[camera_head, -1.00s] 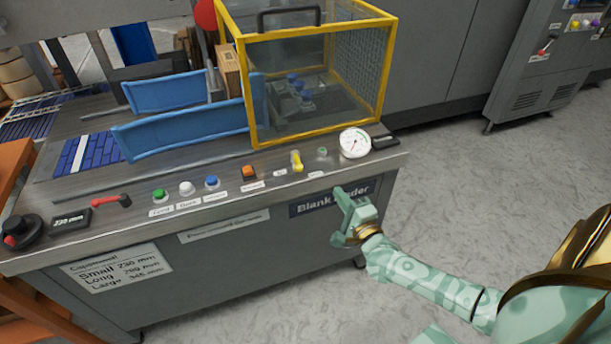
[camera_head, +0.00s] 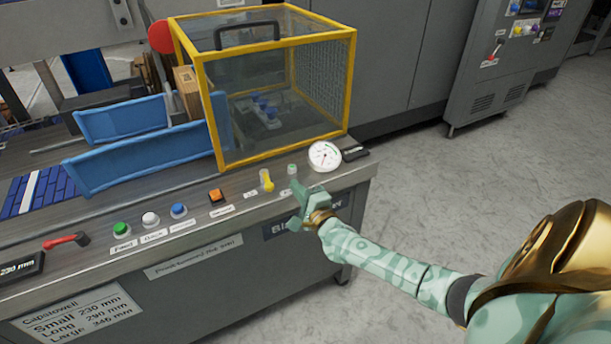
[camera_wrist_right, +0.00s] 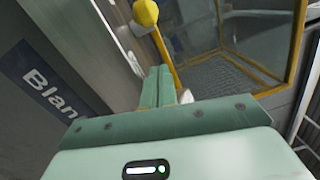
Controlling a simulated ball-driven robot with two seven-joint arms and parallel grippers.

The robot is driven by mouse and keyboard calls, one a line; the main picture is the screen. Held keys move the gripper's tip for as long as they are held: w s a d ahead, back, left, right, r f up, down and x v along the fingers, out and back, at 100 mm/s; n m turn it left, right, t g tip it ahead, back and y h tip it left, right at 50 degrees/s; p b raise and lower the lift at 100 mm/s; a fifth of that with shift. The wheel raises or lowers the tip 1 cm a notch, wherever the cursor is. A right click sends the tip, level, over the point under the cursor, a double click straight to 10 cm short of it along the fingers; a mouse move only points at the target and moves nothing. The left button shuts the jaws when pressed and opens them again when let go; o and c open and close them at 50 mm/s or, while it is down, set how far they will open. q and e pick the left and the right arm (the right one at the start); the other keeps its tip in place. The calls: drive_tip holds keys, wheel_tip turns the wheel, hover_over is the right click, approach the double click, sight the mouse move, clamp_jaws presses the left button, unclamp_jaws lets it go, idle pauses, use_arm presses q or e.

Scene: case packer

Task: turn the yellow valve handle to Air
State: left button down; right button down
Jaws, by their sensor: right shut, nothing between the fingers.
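The yellow valve handle (camera_head: 267,180) stands on the front strip of the grey machine top, right of the orange switch. My right gripper (camera_head: 294,220) is shut and empty, at the panel's front edge, a little right of and nearer than the handle. In the right wrist view the closed fingers (camera_wrist_right: 157,85) point toward the handle; I cannot tell whether they touch it. The small labels by the handle are too small to read. My left gripper is not in view.
The yellow-framed guard cage (camera_head: 285,156) rises behind. Green (camera_head: 121,229), white and blue buttons and the orange switch (camera_head: 216,196) line the panel to the left.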

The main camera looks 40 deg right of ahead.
sight(281, 196)
drive_tip(key=w+a, duration=0.1)
drive_tip(key=w+a+r, duration=0.1)
drive_tip(key=a, duration=0.1)
drive_tip(key=shift+w+a+p, duration=0.1)
drive_tip(key=shift+w+p, duration=0.05)
drive_tip(key=shift+p, duration=0.15)
drive_tip(key=shift+w+a, duration=0.1)
drive_tip(key=shift+a, duration=0.05)
